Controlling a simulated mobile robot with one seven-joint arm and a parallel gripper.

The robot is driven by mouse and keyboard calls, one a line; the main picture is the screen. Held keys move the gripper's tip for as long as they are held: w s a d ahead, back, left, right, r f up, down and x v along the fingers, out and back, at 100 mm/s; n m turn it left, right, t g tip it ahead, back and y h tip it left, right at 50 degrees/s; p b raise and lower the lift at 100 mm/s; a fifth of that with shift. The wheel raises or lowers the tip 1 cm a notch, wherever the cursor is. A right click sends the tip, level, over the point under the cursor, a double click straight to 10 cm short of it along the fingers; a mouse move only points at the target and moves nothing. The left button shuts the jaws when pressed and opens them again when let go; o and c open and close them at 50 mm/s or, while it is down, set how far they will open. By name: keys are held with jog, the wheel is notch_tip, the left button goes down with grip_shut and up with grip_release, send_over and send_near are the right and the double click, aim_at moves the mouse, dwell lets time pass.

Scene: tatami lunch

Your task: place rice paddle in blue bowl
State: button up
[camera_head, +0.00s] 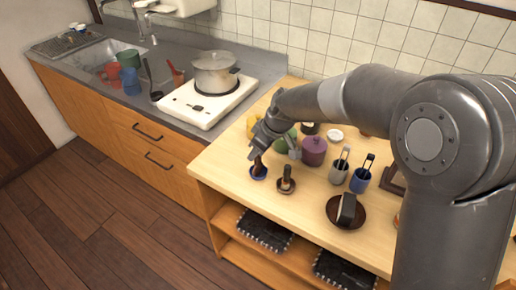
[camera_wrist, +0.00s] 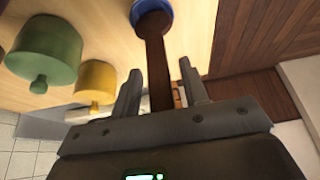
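The brown rice paddle (camera_wrist: 158,60) has its wide head in the small blue bowl (camera_wrist: 138,8), and its handle points back toward my wrist. In the head view the dark paddle (camera_head: 258,163) stands up from the blue bowl (camera_head: 258,174) near the counter's left edge. My gripper (camera_wrist: 160,67) has its fingers spread on either side of the handle, with a visible gap on each side. In the head view my gripper (camera_head: 277,152) is just above the bowl and covers the paddle's upper part.
A brown dish with an upright item (camera_head: 286,184) stands right of the bowl. Green (camera_wrist: 45,50) and yellow (camera_wrist: 95,82) lidded pots and a purple pot (camera_head: 313,151) are behind. A grey cup (camera_head: 338,173) and a blue cup (camera_head: 359,182) hold utensils. A dark plate (camera_head: 336,218) is nearer.

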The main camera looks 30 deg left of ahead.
jog(key=shift+r, duration=0.1)
jog(key=v, duration=1.2)
jog(key=s+d+r+m+t+h, duration=0.1)
jog(key=d+r+m+t, duration=0.2)
jog(key=d, duration=0.9)
jog(key=s+d+r+m+t+h, duration=0.1)
jog(key=d+r+m, duration=0.3)
jog(key=d, duration=0.8)
jog(key=s+d+f+m+t+h, duration=0.1)
jog(key=s+d+f+m+h, duration=0.1)
jog(key=s+d+m, duration=0.9)
jog(key=s+d+f, duration=0.1)
jog(key=s+d, duration=0.1)
jog(key=d, duration=0.5)
jog(key=shift+f+t+h, duration=0.25)
jog(key=shift+t+h, duration=0.05)
jog(key=shift+h, duration=0.1)
